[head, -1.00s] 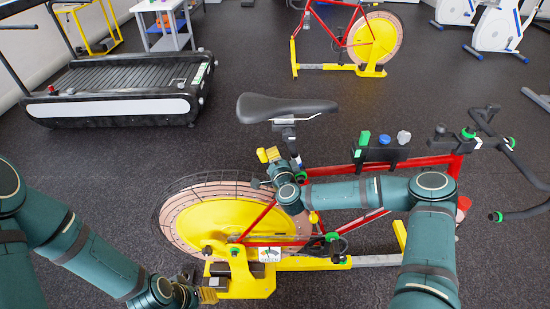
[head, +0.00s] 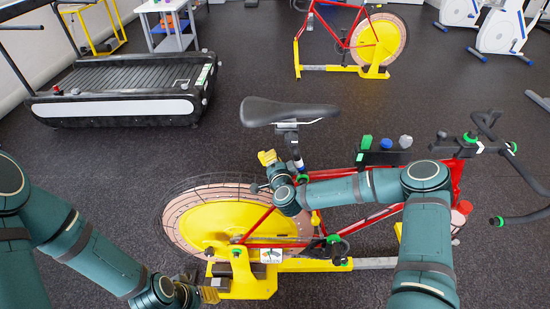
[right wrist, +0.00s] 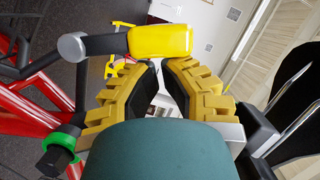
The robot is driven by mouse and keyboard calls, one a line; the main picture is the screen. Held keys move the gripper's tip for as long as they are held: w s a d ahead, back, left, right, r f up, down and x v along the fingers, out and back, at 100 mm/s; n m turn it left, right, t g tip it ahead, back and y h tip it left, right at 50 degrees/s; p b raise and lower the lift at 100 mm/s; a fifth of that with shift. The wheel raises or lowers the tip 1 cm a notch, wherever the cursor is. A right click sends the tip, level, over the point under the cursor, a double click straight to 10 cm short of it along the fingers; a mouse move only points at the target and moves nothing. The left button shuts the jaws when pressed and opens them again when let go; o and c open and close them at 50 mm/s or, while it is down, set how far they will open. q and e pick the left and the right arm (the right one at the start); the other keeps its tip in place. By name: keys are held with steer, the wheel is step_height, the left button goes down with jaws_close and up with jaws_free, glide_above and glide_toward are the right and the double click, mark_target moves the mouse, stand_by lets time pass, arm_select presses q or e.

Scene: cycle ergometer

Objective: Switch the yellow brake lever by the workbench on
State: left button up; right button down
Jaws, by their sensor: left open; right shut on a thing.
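The brake lever's yellow handle (right wrist: 160,42) is close in the right wrist view, on a dark arm with a round grey end. My right gripper (right wrist: 168,68) has its ribbed yellow fingers drawn together at the handle and is shut on it; the fingers and my wrist hide the exact contact. In the head view my right gripper (head: 267,157) is small, just below the bike's saddle, and the lever cannot be made out clearly there. My left gripper (head: 208,287) is open and low, beside the yellow rear stand, apart from the lever.
The red bike frame (head: 385,213), yellow flywheel (head: 225,225) and black saddle (head: 285,110) surround my right wrist. A treadmill (head: 125,90) and a small table (head: 172,40) are at the back left. Another red bike (head: 350,40) stands behind. Dark floor between them is clear.

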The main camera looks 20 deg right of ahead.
mark_target(262, 160)
steer(key=shift+w+a+r+n+g+p, duration=0.15)
steer(key=shift+a+n+p, duration=0.2)
steer(key=shift+a+n, duration=0.2)
steer(key=shift+w+a+f+n+g+p, duration=0.15)
steer(key=shift+a+n+p, duration=0.2)
steer(key=shift+a+n, duration=0.2)
steer(key=shift+w+a+f+n, duration=0.15)
steer(key=shift+a+n, duration=0.5)
steer(key=shift+n, duration=0.15)
arm_select(q)
steer(key=shift+w+r, duration=0.2)
steer(key=shift+r, duration=0.4)
arm_select(e)
steer(key=shift+w+a+f+n+g+h, duration=0.2)
steer(key=shift+a+f+n+h, duration=0.25)
steer(key=shift+n, duration=0.4)
steer(key=shift+w+a+f+n+g+h, duration=0.15)
steer(key=shift+a+f+n+g+h, duration=0.15)
steer(key=shift+a+f+n, duration=0.4)
steer(key=shift+w+a+f+n+g+h, duration=0.2)
steer(key=shift+a+f+n+h, duration=0.2)
steer(key=shift+n, duration=0.55)
arm_select(q)
steer(key=shift+a, duration=0.1)
arm_select(e)
steer(key=shift+s, duration=0.1)
